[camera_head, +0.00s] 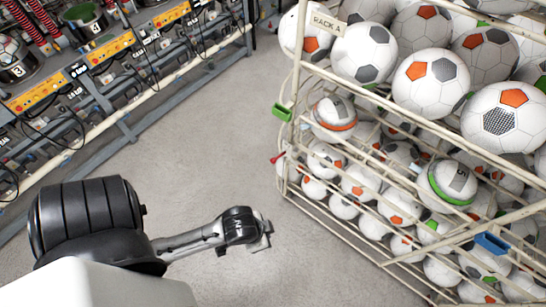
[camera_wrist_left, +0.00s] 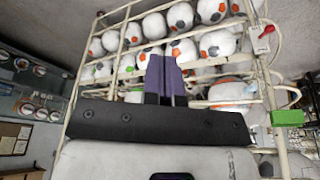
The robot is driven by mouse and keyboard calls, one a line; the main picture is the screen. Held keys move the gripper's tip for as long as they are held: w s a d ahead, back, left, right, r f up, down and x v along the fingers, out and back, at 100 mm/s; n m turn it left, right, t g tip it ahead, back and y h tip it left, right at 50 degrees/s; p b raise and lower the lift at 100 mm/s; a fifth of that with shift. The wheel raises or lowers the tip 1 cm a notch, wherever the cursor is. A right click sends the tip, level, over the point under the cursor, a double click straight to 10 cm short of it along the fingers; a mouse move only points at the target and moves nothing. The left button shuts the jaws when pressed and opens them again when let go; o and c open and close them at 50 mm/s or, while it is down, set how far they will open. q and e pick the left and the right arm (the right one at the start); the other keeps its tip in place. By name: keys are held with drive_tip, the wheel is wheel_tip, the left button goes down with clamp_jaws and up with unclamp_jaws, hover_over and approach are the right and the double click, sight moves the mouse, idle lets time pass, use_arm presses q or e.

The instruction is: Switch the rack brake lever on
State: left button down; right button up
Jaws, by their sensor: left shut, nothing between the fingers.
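The rack (camera_head: 296,82) is a cream metal frame full of soccer balls, labelled RACK A. A small red lever (camera_head: 277,157) sticks out from its left corner post, low down; it also shows as a red piece (camera_wrist_left: 267,31) at the upper right of the left wrist view. Its exact position, on or off, is too small to tell. My left gripper (camera_head: 264,240) is over the floor, left of the rack and apart from the lever. In the left wrist view its fingers (camera_wrist_left: 166,78) are together and empty. My right gripper is not in view.
A green piece (camera_head: 282,112) sits on the same post above the lever, and a blue piece (camera_head: 492,243) is on the rack's lower right. A workbench with yellow control panels (camera_head: 110,48) stands at the left. Bare grey floor (camera_head: 215,140) lies between bench and rack.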

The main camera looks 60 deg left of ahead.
sight(279, 157)
use_arm(q)
drive_tip(key=w+a+f+m+b, duration=0.1)
drive_tip(key=w+a+f+b, duration=0.1)
drive_tip(key=w+f+b, duration=0.4)
drive_tip(key=w+a+f+b, duration=0.3)
drive_tip(key=w+f, duration=0.1)
drive_tip(key=f, duration=0.4)
drive_tip(key=w+a+f+n+g+b, duration=0.2)
drive_tip(key=w+a+f+b, duration=0.4)
drive_tip(key=w+a+b, duration=0.45)
drive_tip(key=w+a+r+n+b, duration=0.2)
drive_tip(key=a+r+n+b, duration=0.1)
drive_tip(key=a, duration=0.8)
drive_tip(key=w+a+r+n+b, duration=0.2)
drive_tip(key=a+r+b, duration=0.1)
drive_tip(key=a, duration=0.8)
drive_tip(key=shift+a+n+y+b, duration=0.3)
drive_tip(key=shift+a+n+b, duration=0.1)
drive_tip(key=shift+b, duration=0.1)
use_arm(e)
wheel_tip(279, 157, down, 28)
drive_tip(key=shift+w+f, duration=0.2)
use_arm(q)
drive_tip(key=shift+d+f, duration=0.1)
drive_tip(key=shift+f, duration=0.1)
